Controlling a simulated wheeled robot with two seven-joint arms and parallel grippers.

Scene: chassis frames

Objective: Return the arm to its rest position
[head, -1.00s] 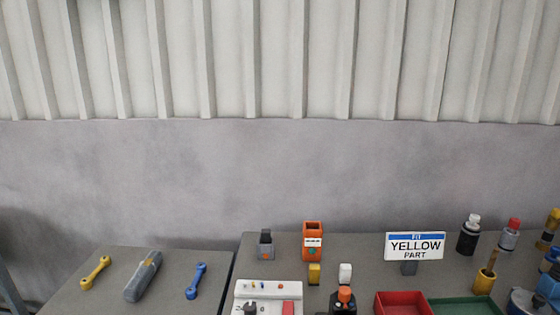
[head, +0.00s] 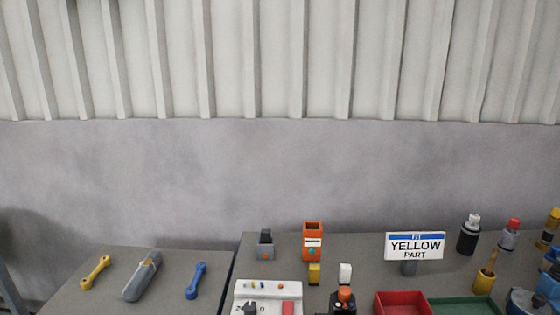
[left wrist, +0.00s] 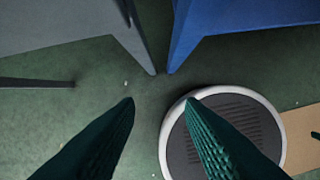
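My left gripper (left wrist: 160,103) shows only in the left wrist view. Its two dark green ribbed fingers are apart with nothing between them, above a green floor (left wrist: 70,115). Neither arm shows in the head view. My right gripper is in no view.
The left table (head: 75,297) holds a yellow wrench (head: 95,272), a grey tool (head: 142,277) and a blue wrench (head: 196,281). The right table (head: 375,272) holds a "YELLOW PART" sign (head: 414,246), a red tray (head: 402,304), a green tray (head: 465,306) and an orange box (head: 312,241).

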